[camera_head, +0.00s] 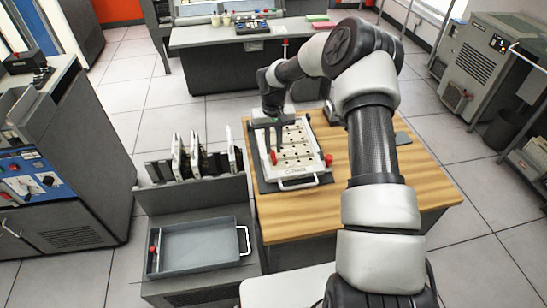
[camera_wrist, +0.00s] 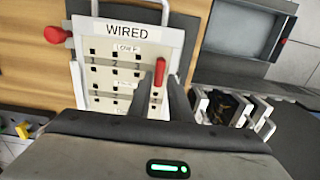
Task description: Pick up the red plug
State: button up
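A white plugboard (camera_head: 305,165) with rows of dark holes lies on the wooden table. In the wrist view the board (camera_wrist: 105,70) carries a "WIRED" label. A red plug (camera_head: 273,158) stands on the board's left side; it also shows in the wrist view (camera_wrist: 160,71). A second red piece (camera_head: 328,160) is at the board's right edge and shows at upper left in the wrist view (camera_wrist: 57,34). My gripper (camera_head: 273,146) points down over the board. Its fingers (camera_wrist: 161,82) are apart, on either side of the first red plug; contact is not clear.
The wooden table (camera_head: 420,185) is mostly clear right of the board. A rack of upright panels (camera_head: 195,160) stands to the left, above a grey tray (camera_head: 200,245). A cabinet with a blue panel (camera_head: 20,185) is far left.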

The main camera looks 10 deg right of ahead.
notch_tip(320, 180, down, 4)
jog(key=shift+r, duration=0.25)
jog(key=shift+c, duration=0.3)
grip_shut()
jog(key=shift+r, duration=0.1)
notch_tip(320, 180, up, 9)
notch_tip(320, 180, up, 6)
jog(key=p, duration=0.2)
send_over(273, 155)
jog(key=shift+d, duration=0.1)
dwell(0.4)
